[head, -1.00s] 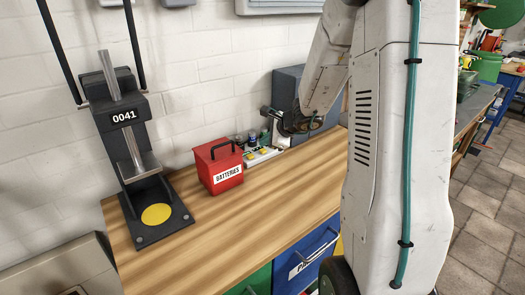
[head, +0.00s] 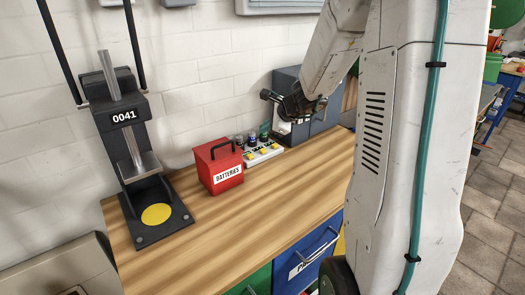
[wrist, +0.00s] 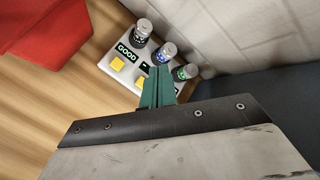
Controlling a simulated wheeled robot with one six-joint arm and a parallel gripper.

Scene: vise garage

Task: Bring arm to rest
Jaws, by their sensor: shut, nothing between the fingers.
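My arm reaches down from the upper right in the head view, and my gripper (head: 268,97) hangs over the back of the workbench (head: 260,205). In the wrist view my gripper (wrist: 157,88) has its green fingers closed together with nothing between them. Beyond the fingertips lies a white battery tray (wrist: 118,62) with a "GOOD" label, yellow squares and several upright batteries (wrist: 142,30). The fingers hide part of the tray in the wrist view. I cannot tell how far above it they are.
A red "BATTERIES" box (head: 220,166) stands left of the tray. A black press marked 0041 (head: 140,150) stands at the left end of the bench. A dark grey cabinet (head: 322,118) is close behind my gripper. The bench's front middle is clear.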

